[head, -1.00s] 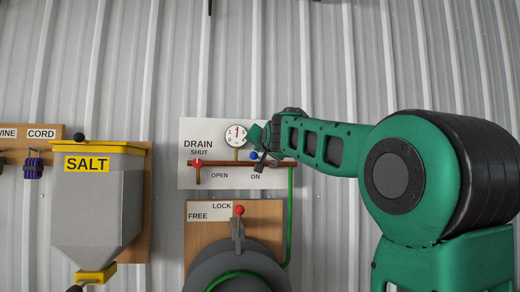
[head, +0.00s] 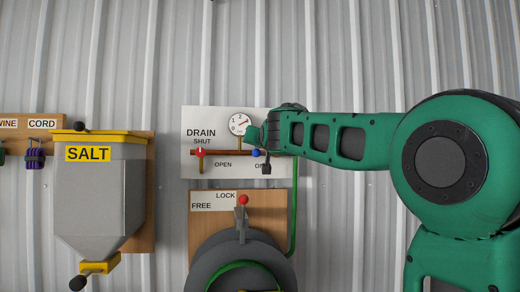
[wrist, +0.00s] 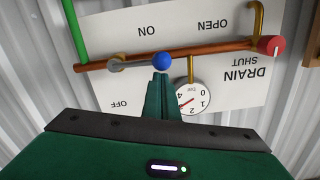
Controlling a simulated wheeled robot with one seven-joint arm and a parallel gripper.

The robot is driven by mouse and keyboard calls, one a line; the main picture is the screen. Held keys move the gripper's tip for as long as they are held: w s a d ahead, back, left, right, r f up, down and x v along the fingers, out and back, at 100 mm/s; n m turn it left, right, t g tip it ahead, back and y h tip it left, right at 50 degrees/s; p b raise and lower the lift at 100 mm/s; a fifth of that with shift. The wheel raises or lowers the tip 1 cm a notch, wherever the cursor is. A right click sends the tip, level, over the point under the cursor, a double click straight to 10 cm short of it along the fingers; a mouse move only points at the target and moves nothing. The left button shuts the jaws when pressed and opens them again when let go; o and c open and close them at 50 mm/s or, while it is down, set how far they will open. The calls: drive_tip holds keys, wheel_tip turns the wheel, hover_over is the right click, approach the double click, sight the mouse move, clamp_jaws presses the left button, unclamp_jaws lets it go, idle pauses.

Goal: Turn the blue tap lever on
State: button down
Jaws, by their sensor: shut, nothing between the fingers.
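The blue lever knob (head: 256,152) is on the copper pipe of the white DRAIN panel (head: 225,120), with the OPEN label to its lower left. In the wrist view, which sees the panel upside down, the blue knob (wrist: 162,61) overlaps the pipe, between the ON label (wrist: 148,31) and the OFF label (wrist: 120,103). A pale metal fitting (wrist: 116,62) sits beside it on the pipe. My gripper (wrist: 161,78) is shut and empty, its tips right at the knob on the OFF-label side. I cannot tell whether they touch. In the head view, my gripper (head: 262,140) hides the fitting.
A round gauge (head: 240,124) is above the pipe, close to my fingers. A red SHUT knob (head: 200,152) is at the pipe's left. Below are a red-topped LOCK/FREE lever (head: 243,200) and a reel. A SALT hopper (head: 98,195) hangs at left.

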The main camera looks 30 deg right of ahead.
drive_tip(key=shift+w+a+f, duration=0.15)
drive_tip(key=shift+f, duration=0.25)
drive_tip(key=s+a+r, duration=0.3)
drive_tip(key=s+r, duration=0.2)
drive_tip(key=s, duration=0.5)
drive_tip(key=shift+s, duration=0.2)
drive_tip(key=shift+d+f, duration=0.1)
idle(0.4)
